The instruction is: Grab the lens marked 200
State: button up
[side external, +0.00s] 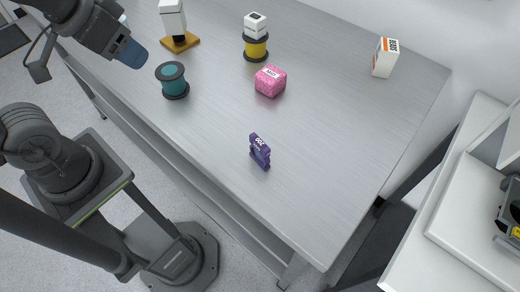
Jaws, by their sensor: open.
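A small purple lens holder (260,152) stands upright on the grey table, near its front edge and right of the middle. Its top carries a white marking that appears to read 200, seen at an angle. My gripper (122,48) is at the upper left, far from the purple holder and above the table's left part. It is open, and its fingertips are hard to make out. A blue rounded thing (132,55) shows at its end; I cannot tell whether it is held or lies behind.
A teal spool (173,80), a pink block (270,81), a yellow-and-black spool (256,48) with a white block on top, a white device on an orange base (179,43) and a white-orange box (385,57) stand on the table (340,110). Space around the purple holder is clear.

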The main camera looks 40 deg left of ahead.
jog(key=shift+c, duration=0.4)
jog(key=n+g+h, duration=0.9)
jog(key=n+h, duration=0.7)
jog(key=h, duration=0.2)
send_over(260, 142)
jog(key=w+a, duration=0.1)
jog(key=a, duration=0.4)
notch_tip(260, 142, down, 9)
notch_tip(260, 142, down, 7)
jog(key=shift+r, duration=0.15)
jog(key=d, duration=0.2)
jog(key=s+d, duration=0.1)
jog(key=d, duration=0.2)
